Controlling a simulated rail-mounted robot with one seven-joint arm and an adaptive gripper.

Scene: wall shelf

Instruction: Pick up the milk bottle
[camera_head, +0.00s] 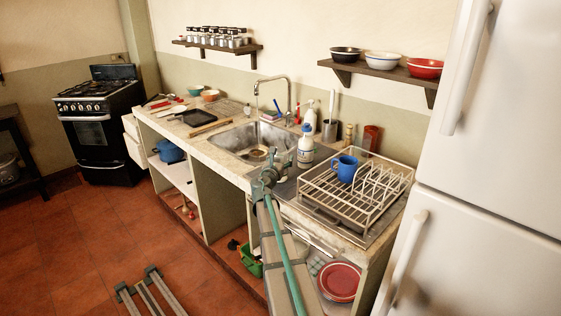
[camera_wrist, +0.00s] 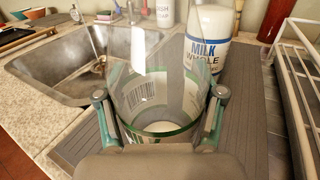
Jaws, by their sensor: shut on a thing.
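The milk bottle (camera_head: 305,150) stands upright on the counter just right of the sink, white with a blue label. In the wrist view the milk bottle (camera_wrist: 208,38) shows its "MILK WHOLE" lettering beyond my gripper (camera_wrist: 160,112), not between the jaws. My gripper is shut on a clear, see-through container (camera_wrist: 152,92) with a barcode label and a green band. Its full shape is hard to make out. In the head view my gripper (camera_head: 266,178) is at the counter's front edge, in front of and left of the milk bottle; the held container is not clear there.
A white dish rack (camera_head: 385,200) with a blue mug (camera_head: 344,168) stands right of the milk bottle. The sink (camera_head: 262,143) and tap (camera_head: 275,82) are to the left. A white bottle (camera_head: 310,114) and a utensil holder (camera_head: 329,130) stand behind. The fridge (camera_head: 490,150) bounds the right.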

